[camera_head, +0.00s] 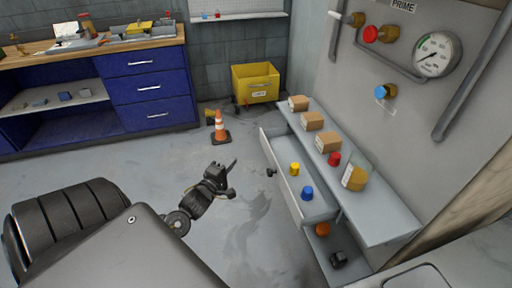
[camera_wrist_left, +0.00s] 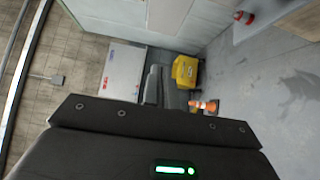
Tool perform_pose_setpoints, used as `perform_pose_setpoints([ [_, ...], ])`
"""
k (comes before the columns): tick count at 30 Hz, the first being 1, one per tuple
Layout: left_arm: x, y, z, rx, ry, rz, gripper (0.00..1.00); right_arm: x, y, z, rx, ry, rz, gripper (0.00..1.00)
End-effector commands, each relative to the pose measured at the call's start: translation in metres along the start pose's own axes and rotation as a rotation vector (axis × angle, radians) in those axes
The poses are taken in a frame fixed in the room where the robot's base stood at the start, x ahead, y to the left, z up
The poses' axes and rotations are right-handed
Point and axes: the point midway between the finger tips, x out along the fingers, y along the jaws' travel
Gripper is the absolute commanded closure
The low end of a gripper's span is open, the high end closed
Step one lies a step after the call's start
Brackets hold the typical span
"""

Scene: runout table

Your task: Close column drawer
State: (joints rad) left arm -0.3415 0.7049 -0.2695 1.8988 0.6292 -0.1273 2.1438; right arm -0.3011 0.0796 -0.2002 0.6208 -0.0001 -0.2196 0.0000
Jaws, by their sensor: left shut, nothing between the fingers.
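The column drawer (camera_head: 289,190) is a long, light grey drawer pulled out to the left from under a grey ledge on the panel at the right. A yellow cap (camera_head: 294,169) and a blue cap (camera_head: 307,193) are inside it. A small dark knob (camera_head: 271,172) stands out from its front. My left gripper (camera_head: 229,178) is shut and empty, above the floor to the left of the drawer and apart from the knob. In the left wrist view, dark finger parts (camera_wrist_left: 152,86) show, but the drawer does not. My right gripper is not in view.
The ledge (camera_head: 375,205) holds several boxes and a red cap. A lower compartment holds an orange cap (camera_head: 322,229) and a dark fitting (camera_head: 338,259). A traffic cone (camera_head: 219,127) and a yellow bin (camera_head: 256,83) stand behind. Floor left of the drawer is clear.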

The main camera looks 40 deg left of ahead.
Motion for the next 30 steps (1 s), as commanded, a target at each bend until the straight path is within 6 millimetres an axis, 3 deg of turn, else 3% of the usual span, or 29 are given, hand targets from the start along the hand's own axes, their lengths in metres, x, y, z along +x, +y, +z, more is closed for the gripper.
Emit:
perform_pose_setpoints([
  [8,0.03,0.002,-0.001,0.005,0.002,0.002,1.0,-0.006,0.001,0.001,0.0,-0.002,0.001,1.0],
  [19,0.105,0.002,0.0,0.006,0.002,0.0,1.0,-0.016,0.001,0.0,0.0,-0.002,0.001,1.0],
  [24,0.12,0.001,0.018,0.004,0.001,-0.001,1.0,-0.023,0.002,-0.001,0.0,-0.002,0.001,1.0],
  [30,0.128,-0.001,0.027,0.004,0.002,-0.002,1.0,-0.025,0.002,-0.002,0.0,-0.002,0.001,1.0],
])
